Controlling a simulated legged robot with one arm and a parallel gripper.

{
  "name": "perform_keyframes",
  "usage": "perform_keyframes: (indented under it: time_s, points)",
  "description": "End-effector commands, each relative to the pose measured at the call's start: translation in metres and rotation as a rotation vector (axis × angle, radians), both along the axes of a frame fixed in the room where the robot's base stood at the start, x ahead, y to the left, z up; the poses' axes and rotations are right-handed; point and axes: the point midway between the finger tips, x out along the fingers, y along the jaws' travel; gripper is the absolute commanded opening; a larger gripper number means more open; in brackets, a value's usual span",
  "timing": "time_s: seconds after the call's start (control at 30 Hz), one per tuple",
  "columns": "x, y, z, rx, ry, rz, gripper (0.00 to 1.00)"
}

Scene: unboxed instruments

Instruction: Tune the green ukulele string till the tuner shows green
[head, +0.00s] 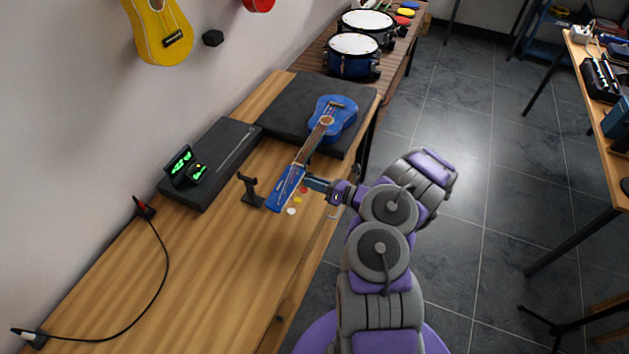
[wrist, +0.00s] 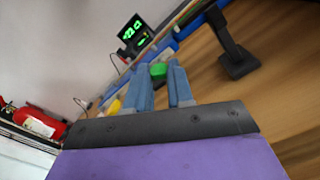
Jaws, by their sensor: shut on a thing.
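A blue ukulele (head: 337,121) lies with its body on a black pad and its neck pointing to the front left. My gripper (head: 312,183) reaches the headstock from the right. In the wrist view the green peg (wrist: 158,71) sits between the fingertips of my gripper (wrist: 162,80), which is shut on it. The green peg is hidden in the head view. The tuner (head: 180,160) shows green marks, also in the wrist view (wrist: 133,32); the marks are too small to read.
A black stand (head: 250,190) is left of the headstock. The black pad (head: 278,101) and a long dark box (head: 214,160) lie on the wooden table (head: 215,270). A cable (head: 166,270) runs along its left side. The table front is clear.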

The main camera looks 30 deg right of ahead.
Motion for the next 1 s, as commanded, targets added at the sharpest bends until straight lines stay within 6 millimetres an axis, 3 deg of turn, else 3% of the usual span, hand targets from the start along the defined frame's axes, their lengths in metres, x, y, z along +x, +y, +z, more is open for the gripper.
perform_keyframes:
  time_s: [0.5, 1.0]
  points:
    - [-0.0002, -0.0007, 0.0005, 0.368, 0.286, -0.002, 0.00]
    - [-0.0005, -0.0009, 0.0008, 0.553, 0.429, -0.003, 0.00]
